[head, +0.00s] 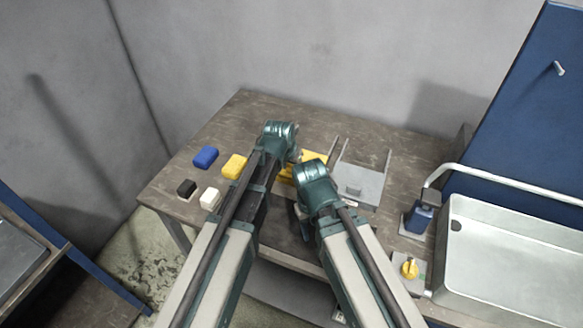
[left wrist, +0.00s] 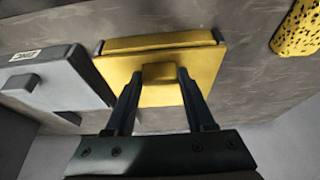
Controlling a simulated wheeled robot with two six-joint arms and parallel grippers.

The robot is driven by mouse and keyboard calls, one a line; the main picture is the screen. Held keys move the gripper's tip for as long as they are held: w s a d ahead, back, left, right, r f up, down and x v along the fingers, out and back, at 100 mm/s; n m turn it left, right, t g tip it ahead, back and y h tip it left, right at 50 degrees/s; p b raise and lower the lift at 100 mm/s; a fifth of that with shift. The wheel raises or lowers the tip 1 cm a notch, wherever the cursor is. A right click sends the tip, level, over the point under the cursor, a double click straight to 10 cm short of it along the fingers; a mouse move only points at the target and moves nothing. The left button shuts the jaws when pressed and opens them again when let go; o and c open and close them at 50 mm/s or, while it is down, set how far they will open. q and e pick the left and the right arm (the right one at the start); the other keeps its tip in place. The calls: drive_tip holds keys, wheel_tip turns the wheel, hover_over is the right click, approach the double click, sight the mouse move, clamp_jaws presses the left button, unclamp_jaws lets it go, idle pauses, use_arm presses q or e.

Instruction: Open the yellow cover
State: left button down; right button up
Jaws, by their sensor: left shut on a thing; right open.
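The yellow cover (head: 316,158) is on the table in the head view, partly hidden behind my two arms. In the left wrist view it is a flat yellow panel (left wrist: 115,76) with a small block-shaped yellow handle (left wrist: 160,73). My left gripper (left wrist: 160,80) has its two dark fingers on either side of this handle and is shut on it. I cannot tell whether the cover is raised at all. My right gripper (head: 299,222) is open and empty, low in front of the cover near the table's front edge.
A grey box with a handle (head: 362,185) stands right beside the yellow cover. Blue (head: 205,157), yellow (head: 234,166), black (head: 186,188) and white (head: 210,198) blocks lie on the left.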

use_arm(q)
drive_tip(key=w+d, duration=0.1)
drive_tip(key=w, duration=0.2)
drive_tip(key=w+d, duration=0.1)
drive_tip(key=w, duration=0.2)
drive_tip(key=w+d, duration=0.2)
drive_tip(key=w, duration=0.2)
drive_tip(key=shift+w+d, duration=0.1)
drive_tip(key=shift+c, duration=1.2)
unclamp_jaws()
drive_tip(key=shift+r, duration=0.1)
drive_tip(key=p+v, duration=1.2)
drive_tip(key=v, duration=0.1)
drive_tip(key=shift+s+r+p, duration=0.3)
drive_tip(key=shift+p, duration=0.05)
use_arm(e)
wheel_tip(320, 180, up, 13)
drive_tip(key=shift+f, duration=0.15)
